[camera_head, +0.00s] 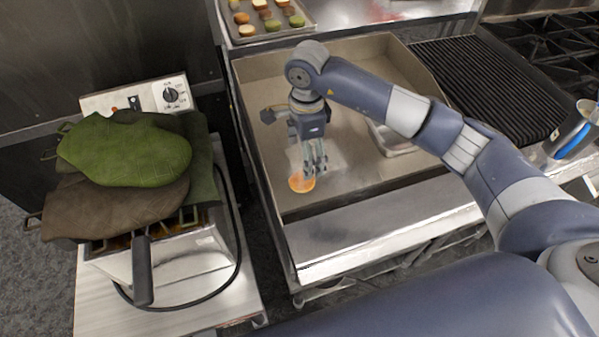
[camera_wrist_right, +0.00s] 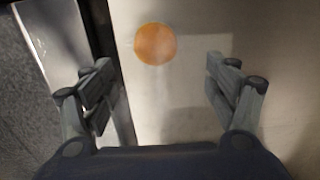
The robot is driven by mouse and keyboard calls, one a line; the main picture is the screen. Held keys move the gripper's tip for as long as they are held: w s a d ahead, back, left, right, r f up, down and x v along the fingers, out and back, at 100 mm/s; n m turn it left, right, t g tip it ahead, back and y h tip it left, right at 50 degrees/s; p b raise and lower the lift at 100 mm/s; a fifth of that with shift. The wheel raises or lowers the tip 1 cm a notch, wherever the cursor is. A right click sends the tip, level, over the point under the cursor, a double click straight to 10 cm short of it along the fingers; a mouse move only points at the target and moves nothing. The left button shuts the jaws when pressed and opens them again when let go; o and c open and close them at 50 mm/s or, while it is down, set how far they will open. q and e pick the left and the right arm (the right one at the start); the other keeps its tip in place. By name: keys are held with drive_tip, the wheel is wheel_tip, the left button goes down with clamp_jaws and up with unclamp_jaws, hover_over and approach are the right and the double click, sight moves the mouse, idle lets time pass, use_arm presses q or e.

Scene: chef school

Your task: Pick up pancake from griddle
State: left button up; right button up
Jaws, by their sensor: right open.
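A round, golden-brown pancake (camera_head: 301,181) lies flat on the griddle (camera_head: 259,76), near its left side. It also shows in the right wrist view (camera_wrist_right: 155,44), above the gap between the fingers. My right gripper (camera_head: 314,172) points down over the griddle, close beside the pancake. In the right wrist view my right gripper (camera_wrist_right: 163,97) is open and empty, with its fingers wide apart. Part of the pancake's edge is close to the fingers in the head view. The left gripper is not in view.
A metal pan (camera_head: 392,146) sits on the griddle right of my gripper. The griddle has raised side walls. A fryer with green and brown oven mitts (camera_head: 130,150) stands at the left. A tray of small pastries (camera_head: 240,33) lies behind, and a ribbed grill (camera_head: 480,85) is at the right.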

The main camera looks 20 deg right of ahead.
sight(302, 181)
drive_tip(key=f, duration=0.2)
drive_tip(key=shift+s+f+p, duration=0.3)
drive_tip(key=shift+f, duration=0.1)
drive_tip(key=shift+a+f, duration=0.1)
drive_tip(key=shift+f, duration=0.15)
wheel_tip(302, 181, down, 4)
drive_tip(key=p, duration=0.2)
drive_tip(key=shift+s+a+f+p, duration=0.1)
drive_tip(key=shift+a+f+p, duration=0.05)
drive_tip(key=shift+p, duration=0.25)
drive_tip(key=shift+f, duration=0.35)
drive_tip(key=shift+c, duration=1.1)
drive_tip(key=c, duration=0.9)
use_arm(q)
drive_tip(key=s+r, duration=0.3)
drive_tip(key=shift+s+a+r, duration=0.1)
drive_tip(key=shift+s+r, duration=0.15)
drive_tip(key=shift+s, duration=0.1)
use_arm(e)
drive_tip(key=shift+c, duration=0.4)
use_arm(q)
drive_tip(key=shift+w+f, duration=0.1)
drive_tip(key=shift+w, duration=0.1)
